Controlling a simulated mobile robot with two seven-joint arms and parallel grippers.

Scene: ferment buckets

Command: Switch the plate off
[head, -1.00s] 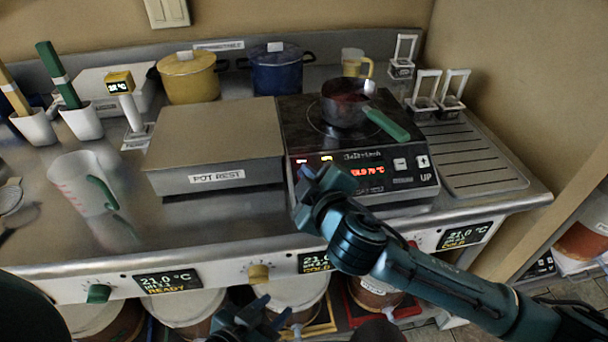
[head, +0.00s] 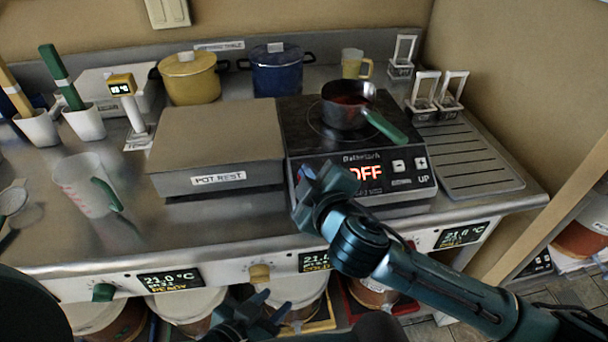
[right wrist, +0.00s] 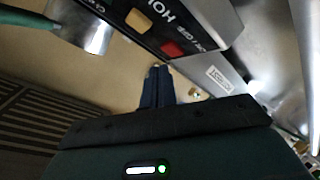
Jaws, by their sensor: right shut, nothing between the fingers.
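The hot plate (head: 300,125) is a black unit on the steel counter, its display (head: 366,174) showing a red OFF. A small saucepan (head: 345,108) with a green handle sits on it. My right gripper (head: 308,180) is at the left of the plate's front panel and hides part of it. In the right wrist view, its shut, empty fingers (right wrist: 157,72) are just below a red button (right wrist: 173,49), beside a yellow button (right wrist: 138,20). I cannot tell whether they touch the panel. My left gripper (head: 268,305) is low, in front of the counter, its fingers apart.
A pot rest (head: 215,140) stands left of the plate; yellow (head: 188,80) and blue (head: 277,75) pots stand behind. A clear jug (head: 82,188) is at the left, a ridged drainer (head: 468,160) at the right. Knobs line the counter front, with several buckets below.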

